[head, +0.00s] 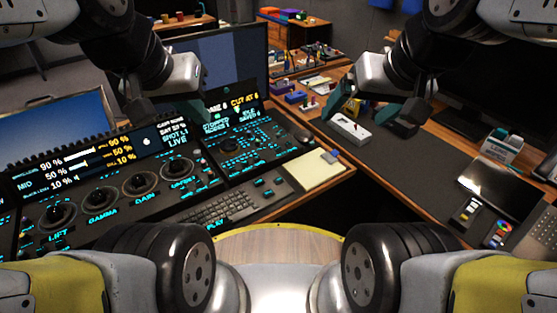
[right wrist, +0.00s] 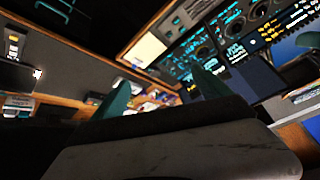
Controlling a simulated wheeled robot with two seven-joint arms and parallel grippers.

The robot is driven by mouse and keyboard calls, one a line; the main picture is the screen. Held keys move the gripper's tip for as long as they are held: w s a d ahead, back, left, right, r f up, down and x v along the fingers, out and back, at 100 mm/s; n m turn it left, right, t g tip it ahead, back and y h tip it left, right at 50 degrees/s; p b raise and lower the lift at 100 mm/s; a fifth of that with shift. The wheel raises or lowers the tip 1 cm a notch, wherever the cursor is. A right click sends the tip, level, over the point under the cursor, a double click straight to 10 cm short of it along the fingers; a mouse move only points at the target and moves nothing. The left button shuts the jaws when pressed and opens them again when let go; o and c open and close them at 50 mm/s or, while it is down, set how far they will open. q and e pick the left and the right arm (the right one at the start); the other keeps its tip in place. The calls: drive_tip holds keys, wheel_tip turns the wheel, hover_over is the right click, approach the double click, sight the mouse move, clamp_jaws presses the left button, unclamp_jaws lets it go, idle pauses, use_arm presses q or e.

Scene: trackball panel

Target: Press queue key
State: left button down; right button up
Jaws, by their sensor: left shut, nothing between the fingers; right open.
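The trackball panel (head: 106,205) fills the left of the head view, with several dark balls in rings and glowing cyan labels such as LIFT and GAMMA. A second key panel (head: 245,143) with small cyan-lit keys adjoins it on the right. I cannot tell which key is the queue key; the small labels are unreadable. My left gripper (head: 190,105) is shut and empty, above the panel near the lit displays, and hides part of them. My right gripper (head: 378,110) is open and empty above the right-hand desk. Its teal fingers also show in the right wrist view (right wrist: 160,88).
A white box (head: 350,132) stands below my right gripper. A dark tablet (head: 488,186) lies at right. A gap separates the two desks. Monitors stand behind.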

clamp_jaws()
idle(1.5)
